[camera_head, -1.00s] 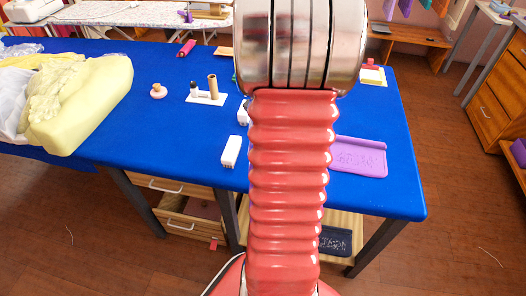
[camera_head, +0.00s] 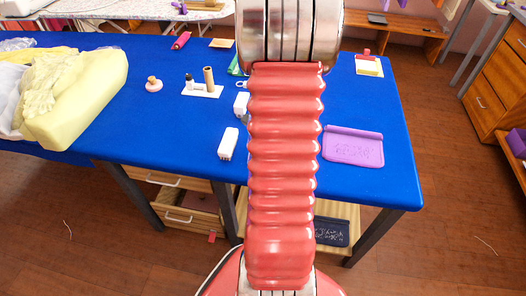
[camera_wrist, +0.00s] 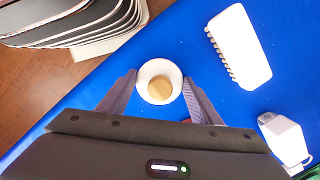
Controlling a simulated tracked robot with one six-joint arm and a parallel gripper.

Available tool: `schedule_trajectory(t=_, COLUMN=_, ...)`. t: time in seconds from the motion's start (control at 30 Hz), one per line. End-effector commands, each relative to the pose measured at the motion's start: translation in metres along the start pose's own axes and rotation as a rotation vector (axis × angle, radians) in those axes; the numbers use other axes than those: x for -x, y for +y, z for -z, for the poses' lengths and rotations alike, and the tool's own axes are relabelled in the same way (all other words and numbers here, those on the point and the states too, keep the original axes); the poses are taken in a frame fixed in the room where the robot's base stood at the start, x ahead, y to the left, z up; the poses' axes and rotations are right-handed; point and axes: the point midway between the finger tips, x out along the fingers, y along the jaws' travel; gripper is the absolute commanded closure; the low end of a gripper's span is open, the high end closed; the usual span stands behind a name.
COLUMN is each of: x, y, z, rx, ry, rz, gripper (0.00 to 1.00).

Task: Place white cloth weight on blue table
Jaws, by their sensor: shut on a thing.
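The white cloth weight (camera_wrist: 145,72) is a round white piece with a wooden knob on top. It shows in the wrist view between the two fingers of my gripper (camera_wrist: 159,88), which is shut on it. The blue table (camera_head: 345,185) lies below; its blue top also shows in the wrist view (camera_wrist: 190,35). The weight appears over the blue top, near the table's edge. I cannot tell whether it touches the cloth. In the head view my own arm hides the gripper and the weight.
A white ridged block (camera_head: 228,143) and a smaller white item (camera_head: 241,104) stand near the arm. A purple mat (camera_head: 353,148) lies to the right. A pink knobbed weight (camera_head: 154,86), a stand with rolls (camera_head: 202,90) and a yellow cushion (camera_head: 80,100) are farther left.

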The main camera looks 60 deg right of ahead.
Motion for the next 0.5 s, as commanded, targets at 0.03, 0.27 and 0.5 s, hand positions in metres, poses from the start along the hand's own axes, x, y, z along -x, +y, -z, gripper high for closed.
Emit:
schedule_trajectory(t=0.03, x=-0.0015, y=-0.0003, z=0.0003, rx=0.0, ry=0.0, rz=0.001, gripper=0.81)
schedule_trajectory(t=0.27, x=-0.0016, y=-0.0006, z=0.0002, rx=0.001, ry=0.001, rz=0.001, gripper=0.81)
schedule_trajectory(t=0.5, x=-0.0038, y=-0.0002, z=0.0002, rx=0.001, ry=0.0, rz=0.0, gripper=0.34)
